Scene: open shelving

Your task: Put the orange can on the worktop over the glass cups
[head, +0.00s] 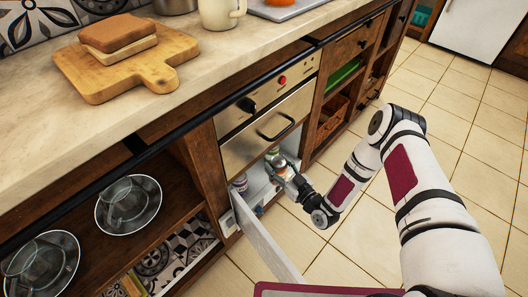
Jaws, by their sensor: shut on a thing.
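My gripper (279,163) is low in an open compartment below the metal-fronted panel. It is shut on a small can-like thing, mostly hidden by the fingers; its colour is hard to make out. The pale stone worktop (60,150) runs along the top of the cabinets. Two glass cups stand on glass saucers on the wooden shelf under it at the left: one cup (124,199) nearer the middle, the other (28,262) at the lower left edge.
A cutting board (95,86) with a sandwich (117,36) and a cream mug (221,12) stand on the worktop. The worktop in front of the board is bare. Other small containers (239,183) sit in the compartment. A white open door or drawer side (262,242) juts out. Tiled floor is clear.

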